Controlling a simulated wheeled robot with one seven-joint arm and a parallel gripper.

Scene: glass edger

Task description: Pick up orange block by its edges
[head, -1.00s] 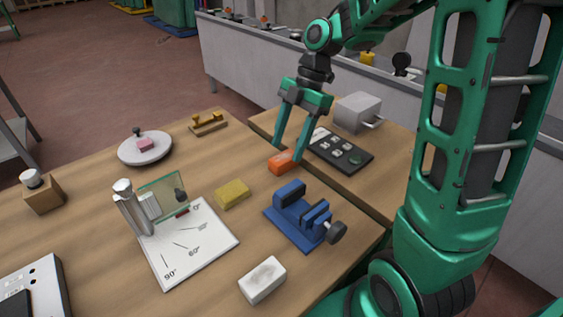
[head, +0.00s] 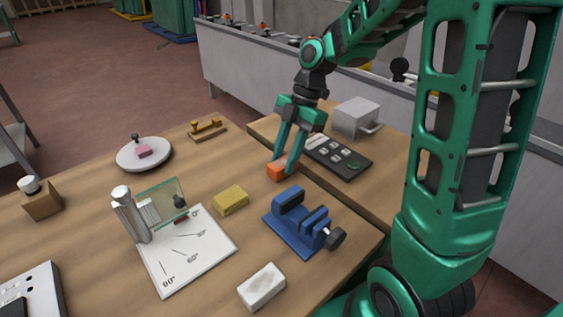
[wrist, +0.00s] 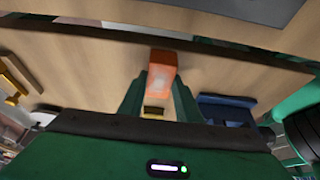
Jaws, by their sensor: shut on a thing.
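The orange block (head: 276,170) is at the right edge of the main table, left of the dark control panel, in the head view. In the wrist view the orange block (wrist: 161,72) shows between my two green fingers. My gripper (head: 282,160) is shut on the block, with a finger at each side of it. The near finger hides part of the block in the head view. I cannot tell whether the block touches the table or is slightly above it.
A blue vise (head: 298,224) stands just in front of the block, and a yellow sponge-like block (head: 231,200) lies to its left. The control panel (head: 338,157) and a grey box (head: 356,118) are to the right. A white angle board (head: 188,262) lies further left.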

